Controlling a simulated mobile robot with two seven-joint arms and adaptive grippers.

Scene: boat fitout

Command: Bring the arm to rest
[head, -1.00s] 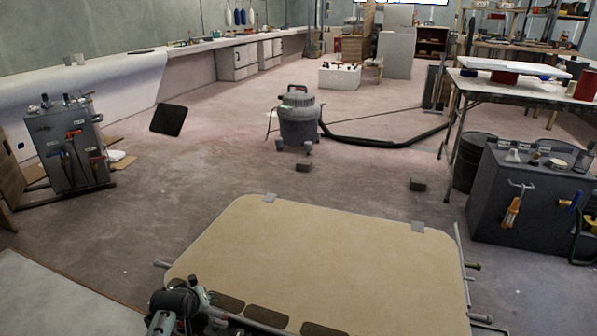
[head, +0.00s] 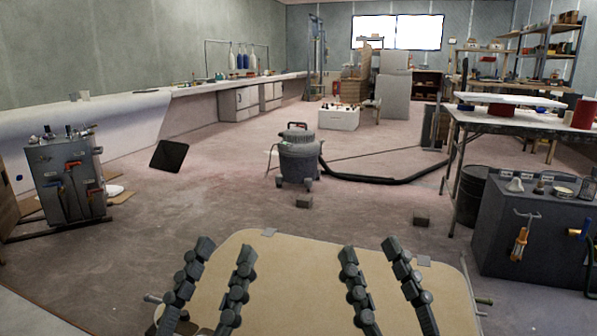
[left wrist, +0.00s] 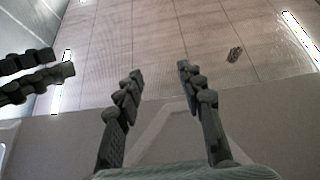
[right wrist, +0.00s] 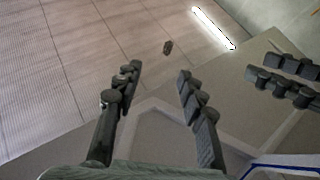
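My left gripper (head: 222,256) points up in the lower middle of the head view, in front of the beige panel. Its two dark fingers are apart with nothing between them; they also show in the left wrist view (left wrist: 160,75). My right gripper (head: 368,256) stands beside it to the right, fingers up and apart, empty; it also shows in the right wrist view (right wrist: 158,75). Both wrist views look up at the ceiling, each with the other gripper's fingers at one side.
The beige panel (head: 300,290) lies close in front of me. A grey shop vacuum (head: 298,158) with a black hose (head: 375,179) stands beyond. A dark cabinet (head: 500,235) is at right, a grey valve unit (head: 68,185) at left. Open floor lies between.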

